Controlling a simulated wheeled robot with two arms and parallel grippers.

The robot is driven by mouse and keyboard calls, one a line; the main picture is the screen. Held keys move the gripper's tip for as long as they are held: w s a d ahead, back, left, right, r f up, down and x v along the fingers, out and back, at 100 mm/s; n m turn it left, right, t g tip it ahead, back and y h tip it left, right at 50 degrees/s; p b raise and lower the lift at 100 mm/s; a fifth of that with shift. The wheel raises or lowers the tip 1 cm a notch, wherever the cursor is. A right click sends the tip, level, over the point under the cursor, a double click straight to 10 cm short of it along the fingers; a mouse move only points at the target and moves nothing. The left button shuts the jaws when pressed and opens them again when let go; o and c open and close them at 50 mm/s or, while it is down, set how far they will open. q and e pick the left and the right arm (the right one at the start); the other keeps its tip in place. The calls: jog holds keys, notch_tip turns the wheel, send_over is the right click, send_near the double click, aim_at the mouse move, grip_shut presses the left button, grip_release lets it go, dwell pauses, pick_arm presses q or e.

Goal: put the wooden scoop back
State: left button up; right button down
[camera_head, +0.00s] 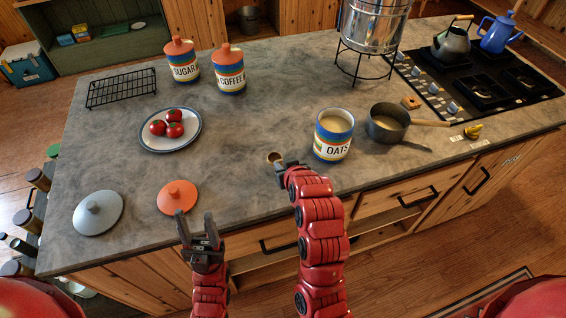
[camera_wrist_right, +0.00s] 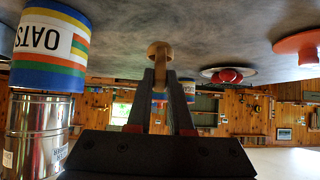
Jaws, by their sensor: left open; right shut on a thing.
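The wooden scoop (camera_head: 274,157) is held at the front of my right gripper (camera_head: 283,167), over the counter and left of the oats canister. In the right wrist view the scoop (camera_wrist_right: 159,50) shows between the two shut fingers (camera_wrist_right: 160,88). The oats canister (camera_head: 332,143) stands upright with its top open and pale contents inside; it also shows in the right wrist view (camera_wrist_right: 50,48). An orange lid (camera_head: 177,196) lies on the counter left of my right gripper. My left gripper (camera_head: 197,228) is open and empty at the counter's front edge, below the orange lid.
A saucepan (camera_head: 386,122) with pale contents stands right of the canister, its handle pointing right. A metal dispenser (camera_head: 372,25) on a wire stand is behind. A grey lid (camera_head: 98,212), a tomato plate (camera_head: 170,145), and the sugar (camera_head: 183,66) and coffee (camera_head: 229,75) canisters stand left.

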jog(key=shift+f+b, duration=1.45)
jog(key=shift+f, duration=1.1)
jog(key=shift+f, duration=0.3)
jog(key=c, duration=0.7)
grip_release()
jog(key=shift+c, duration=0.2)
jog(key=shift+r, duration=0.15)
